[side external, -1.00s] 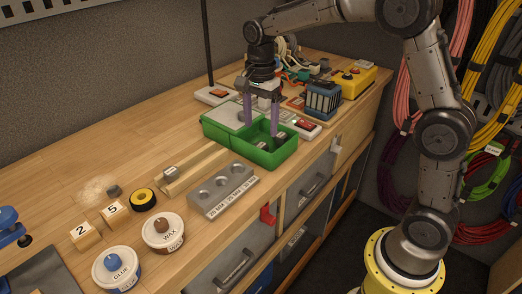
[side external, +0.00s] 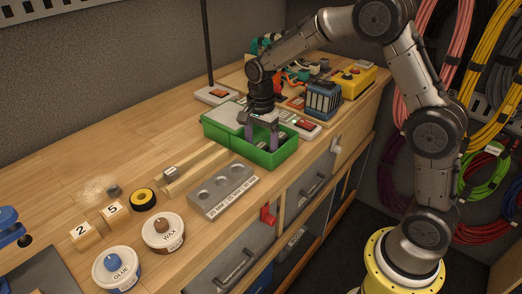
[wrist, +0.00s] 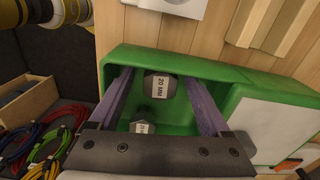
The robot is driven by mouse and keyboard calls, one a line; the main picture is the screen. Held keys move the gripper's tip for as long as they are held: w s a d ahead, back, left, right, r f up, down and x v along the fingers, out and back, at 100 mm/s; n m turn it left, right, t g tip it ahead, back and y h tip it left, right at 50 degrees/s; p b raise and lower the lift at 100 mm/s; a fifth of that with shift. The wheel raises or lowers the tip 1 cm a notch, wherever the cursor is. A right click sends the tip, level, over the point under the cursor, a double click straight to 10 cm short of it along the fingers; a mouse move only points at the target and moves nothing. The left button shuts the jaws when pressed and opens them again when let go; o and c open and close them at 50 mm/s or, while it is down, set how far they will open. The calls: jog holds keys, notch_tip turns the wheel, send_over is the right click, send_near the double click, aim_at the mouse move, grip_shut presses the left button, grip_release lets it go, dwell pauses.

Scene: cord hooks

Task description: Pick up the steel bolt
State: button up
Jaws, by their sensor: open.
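A green bin (side external: 290,152) stands on the bench; its right compartment is open on top. In the wrist view a dark grey hex-headed piece labelled "20 MM" (wrist: 160,86) lies in that compartment, apparently a steel bolt. A second labelled piece (wrist: 143,127) lies nearer my palm, partly hidden by it, its label not clearly readable. My gripper (side external: 263,143) is open and points down into the compartment. In the wrist view its two purple-grey fingers (wrist: 159,76) stand on either side of the "20 MM" piece, with gaps. The pieces are hidden in the side view.
A pale lid (wrist: 285,125) covers the bin's other compartment. A grey block with round recesses (side external: 222,190) and a wooden rail (side external: 195,172) are in front. A switch box (side external: 305,127) and a blue module (side external: 322,100) stand close behind. The bin walls are near my fingers.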

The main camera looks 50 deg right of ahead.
grip_shut()
jog(key=shift+r, duration=0.15)
